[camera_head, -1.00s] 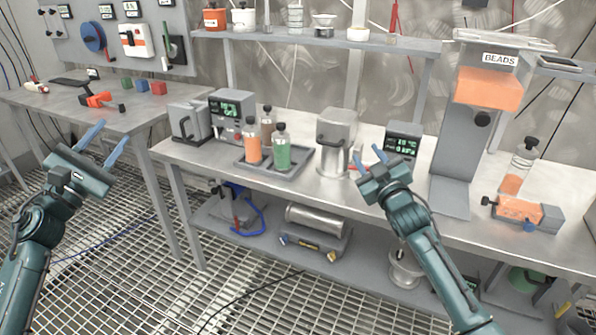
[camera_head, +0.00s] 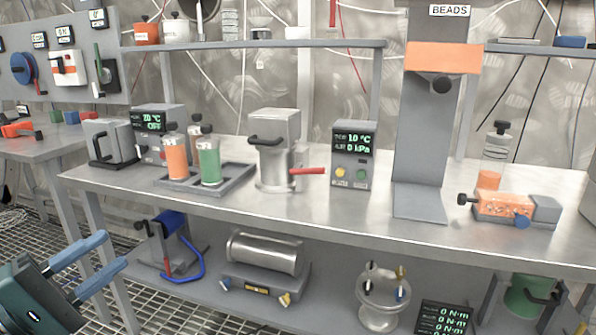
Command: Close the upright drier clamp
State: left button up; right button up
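The upright drier (camera_head: 272,172) is a metal vessel on the bench, with a boxy grey top and a black handle on its front. A red lever (camera_head: 307,171), which looks like its clamp, sticks out roughly level to the right from the vessel's side. Whether the clamp is latched cannot be told. My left gripper (camera_head: 113,251) is at the lower left, in front of the bench and well away from the drier. Its two blue fingers are apart with nothing between them. My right gripper is out of view.
A display unit (camera_head: 353,156) stands right of the drier. A tray (camera_head: 236,181) with orange and green bottles is on its left. The beads dispenser (camera_head: 421,150) stands farther right. The bench front (camera_head: 300,208) before the drier is clear. A shelf (camera_head: 255,44) runs above.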

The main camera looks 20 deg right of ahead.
aim_at(297, 169)
jog(key=i+l, duration=0.15)
jog(key=l, duration=0.2)
jog(key=i+l, duration=0.15)
jog(key=l, duration=0.2)
jog(key=i+l, duration=0.15)
jog(key=l, duration=0.25)
jog(key=i+l, duration=0.15)
jog(key=l, duration=0.2)
